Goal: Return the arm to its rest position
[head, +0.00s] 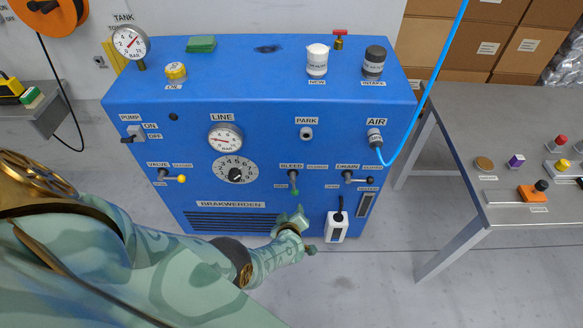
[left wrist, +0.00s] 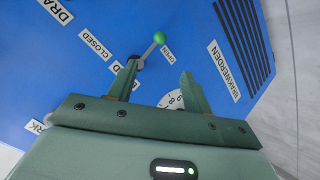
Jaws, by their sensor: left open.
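My left arm reaches in from the left, its left gripper (head: 304,233) in front of the lower part of the blue panel (head: 240,110). In the left wrist view the two fingers (left wrist: 160,82) are apart with nothing between them. The green-knobbed bleed lever (head: 294,186) is just above the gripper in the head view, its handle hanging down. In the left wrist view the lever (left wrist: 160,38) lies beyond the fingertips, with one fingertip overlapping its pivot; I cannot tell if they touch. My right gripper is not in view.
A white device with a black lead (head: 336,226) hangs on the panel right of the gripper. The drain lever (head: 358,179) and yellow valve lever (head: 172,178) are nearby. A blue air hose (head: 427,95) crosses at right, beside a grey table (head: 480,112). Floor below is clear.

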